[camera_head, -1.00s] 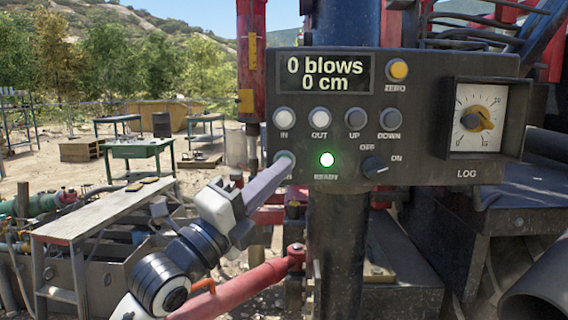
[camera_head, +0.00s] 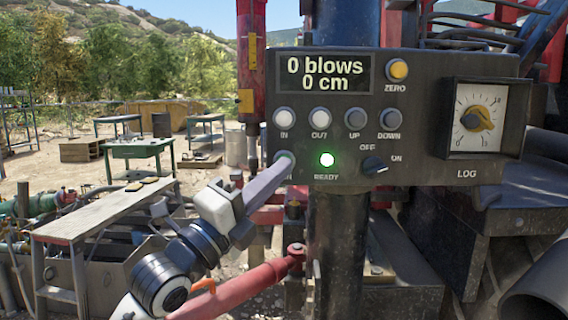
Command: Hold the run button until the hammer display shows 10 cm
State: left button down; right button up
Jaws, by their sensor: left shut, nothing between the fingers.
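A dark control panel (camera_head: 430,100) fills the upper right of the head view. Its display (camera_head: 324,78) reads 0 blows and 0 cm. The run button (camera_head: 285,156) is at the panel's lower left, mostly covered by my left gripper (camera_head: 280,165), with a greenish edge showing. My left gripper is shut and its tip is at the button; I cannot tell whether the button is pressed in. The green READY lamp (camera_head: 327,160) is lit. My right gripper is not in view.
Near the run button are the IN button (camera_head: 284,117), OUT button (camera_head: 320,117) and an ON/OFF knob (camera_head: 374,167). A LOG dial (camera_head: 480,118) is at right. A red pipe (camera_head: 240,285) runs below my left arm. A wooden bench (camera_head: 100,212) stands at left.

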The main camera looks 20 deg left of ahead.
pick_arm(q)
jog(key=shift+w, duration=0.2)
dwell(0.5)
jog(key=shift+w+a, duration=0.1)
jog(key=shift+w, duration=0.1)
jog(key=shift+w+a, duration=0.15)
jog(key=shift+w, duration=0.4)
dwell(6.6)
